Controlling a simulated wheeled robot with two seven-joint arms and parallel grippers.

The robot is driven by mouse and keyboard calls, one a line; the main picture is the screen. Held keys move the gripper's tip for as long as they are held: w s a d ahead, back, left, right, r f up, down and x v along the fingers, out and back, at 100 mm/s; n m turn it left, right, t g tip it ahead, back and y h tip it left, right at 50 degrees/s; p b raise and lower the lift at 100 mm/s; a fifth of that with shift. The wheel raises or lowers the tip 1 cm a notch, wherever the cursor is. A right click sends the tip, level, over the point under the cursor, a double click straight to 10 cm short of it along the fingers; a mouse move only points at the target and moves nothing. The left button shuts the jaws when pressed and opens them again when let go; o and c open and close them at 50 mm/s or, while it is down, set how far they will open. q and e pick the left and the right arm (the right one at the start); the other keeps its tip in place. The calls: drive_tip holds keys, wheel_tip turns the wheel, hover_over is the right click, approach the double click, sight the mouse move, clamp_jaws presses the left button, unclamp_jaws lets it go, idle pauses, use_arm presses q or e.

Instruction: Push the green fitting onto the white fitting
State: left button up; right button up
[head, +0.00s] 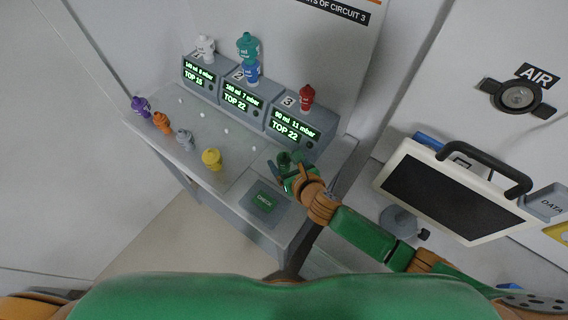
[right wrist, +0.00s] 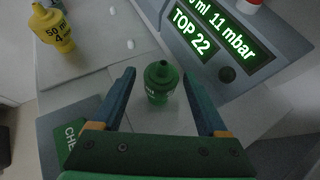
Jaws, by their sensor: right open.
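The green fitting (right wrist: 160,82) stands upright on the table, between the spread fingers of my right gripper (right wrist: 159,98). I see a gap on both sides of it in the right wrist view, so the fingers do not grip it. In the head view the green fitting (head: 284,159) is partly covered by my right gripper (head: 288,170), which is open. The white fitting (head: 205,46) stands on top of the unit marked 1 at the back left, with nothing on it. My left gripper is out of view.
A teal fitting (head: 248,44) sits on a blue one (head: 252,72) on unit 2. A red fitting (head: 306,97) is on unit 3. Purple, orange, grey and yellow (head: 211,158) fittings stand along the table's left side. A CHECK pad (head: 264,199) lies in front.

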drive_tip(key=shift+w+a+f, duration=0.15)
drive_tip(key=shift+w+f, duration=0.1)
drive_tip(key=shift+w, duration=0.2)
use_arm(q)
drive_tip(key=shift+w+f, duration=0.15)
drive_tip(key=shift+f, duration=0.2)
use_arm(e)
drive_tip(key=shift+s+r, duration=0.15)
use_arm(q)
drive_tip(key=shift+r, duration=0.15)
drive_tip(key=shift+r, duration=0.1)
use_arm(e)
clamp_jaws()
idle(0.7)
use_arm(q)
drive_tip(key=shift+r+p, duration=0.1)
drive_tip(key=shift+p, duration=0.2)
